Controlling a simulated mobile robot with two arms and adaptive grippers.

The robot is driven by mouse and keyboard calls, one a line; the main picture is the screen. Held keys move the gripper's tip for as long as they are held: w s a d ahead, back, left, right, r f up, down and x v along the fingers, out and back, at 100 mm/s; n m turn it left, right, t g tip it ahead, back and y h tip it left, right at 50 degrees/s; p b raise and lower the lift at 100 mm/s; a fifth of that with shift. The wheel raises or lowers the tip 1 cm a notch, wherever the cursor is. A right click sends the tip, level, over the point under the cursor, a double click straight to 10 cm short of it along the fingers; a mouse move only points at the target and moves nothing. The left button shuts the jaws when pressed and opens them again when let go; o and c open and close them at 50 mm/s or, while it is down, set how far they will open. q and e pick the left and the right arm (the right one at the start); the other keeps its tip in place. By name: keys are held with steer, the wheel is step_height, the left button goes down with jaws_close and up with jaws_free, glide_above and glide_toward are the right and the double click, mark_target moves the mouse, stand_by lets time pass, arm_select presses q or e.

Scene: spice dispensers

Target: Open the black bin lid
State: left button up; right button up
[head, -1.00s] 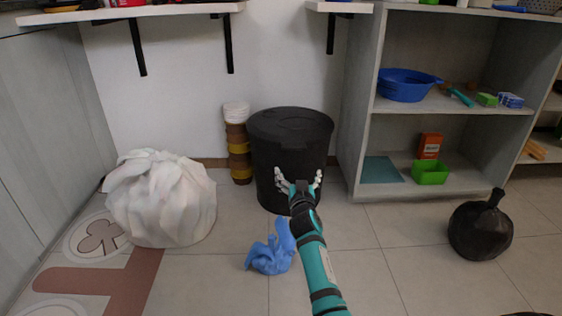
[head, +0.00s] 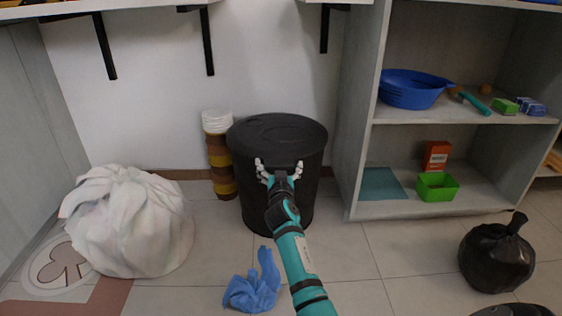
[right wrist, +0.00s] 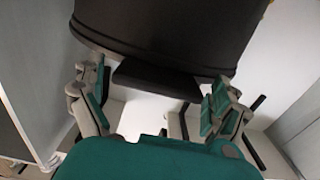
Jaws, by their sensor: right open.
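The black bin (head: 255,200) stands on the floor against the wall in the head view, with its round black lid (head: 278,129) down on top. My right gripper (head: 279,168) is open in front of the bin, just below the front of the lid rim. In the right wrist view the lid (right wrist: 165,35) fills the top, with a flat black tab (right wrist: 155,80) jutting from its rim between the open fingers of the gripper (right wrist: 152,95). The fingers stand apart on both sides of the tab. I cannot tell whether either touches it. My left gripper is not in view.
A stack of cups (head: 219,160) stands left of the bin, and a large white bag (head: 128,222) further left. A blue cloth-like item (head: 254,285) lies on the floor in front. A shelf unit (head: 357,120) stands close on the right, with a black bag (head: 497,258) before it.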

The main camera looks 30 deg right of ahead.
steer(key=shift+w, duration=0.15)
steer(key=shift+r, duration=0.1)
steer(key=c, duration=1.5)
